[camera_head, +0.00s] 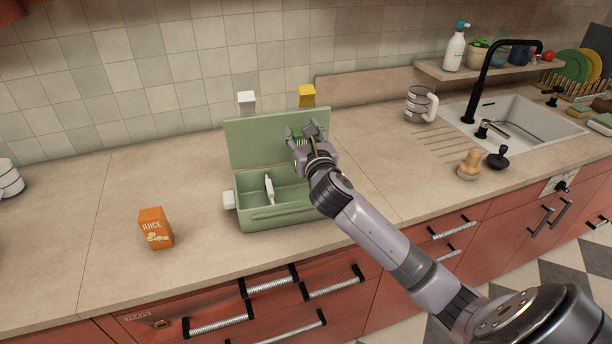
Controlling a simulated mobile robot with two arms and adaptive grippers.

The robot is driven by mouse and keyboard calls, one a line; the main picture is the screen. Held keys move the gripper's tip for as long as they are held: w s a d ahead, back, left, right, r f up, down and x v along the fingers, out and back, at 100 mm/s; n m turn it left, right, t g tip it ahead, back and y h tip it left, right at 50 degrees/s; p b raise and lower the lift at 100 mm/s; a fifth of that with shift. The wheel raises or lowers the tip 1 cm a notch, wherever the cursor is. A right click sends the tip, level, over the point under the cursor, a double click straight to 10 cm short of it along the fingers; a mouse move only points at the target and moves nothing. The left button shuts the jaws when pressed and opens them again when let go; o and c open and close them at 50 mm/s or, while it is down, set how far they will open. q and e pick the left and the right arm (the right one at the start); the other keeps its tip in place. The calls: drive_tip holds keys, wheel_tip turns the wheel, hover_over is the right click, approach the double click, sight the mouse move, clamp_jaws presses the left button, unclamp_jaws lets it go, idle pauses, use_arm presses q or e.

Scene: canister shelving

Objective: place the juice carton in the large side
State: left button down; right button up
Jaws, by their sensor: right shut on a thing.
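The orange juice carton (155,228) stands upright on the counter, left of the green box. The green box (277,217) is open, its lid (250,145) raised at the back. A white divider (269,189) splits the inside; the right side looks larger, partly hidden by my right arm. My right gripper (304,131) is in front of the raised lid, above the box's right side. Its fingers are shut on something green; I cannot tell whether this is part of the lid. The juice carton is well away from it. My left gripper is out of view.
White (246,102) and yellow (307,95) pieces show at the lid's top edge. A white piece (228,200) is on the box's left side. A mug (421,104), a brush (469,164) and a sink lie to the right. The counter around the carton is clear.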

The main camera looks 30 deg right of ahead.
wheel_tip(320, 180, down, 7)
drive_tip(key=shift+d+f+b, duration=0.1)
drive_tip(key=shift+b, duration=0.2)
drive_tip(key=shift+f+b, duration=0.35)
drive_tip(key=shift+f, duration=1.9)
drive_tip(key=shift+f, duration=0.1)
drive_tip(key=o, duration=1.3)
drive_tip(key=shift+s, duration=0.15)
drive_tip(key=b+v, duration=0.1)
drive_tip(key=v, duration=1.1)
drive_tip(key=shift+b, duration=0.3)
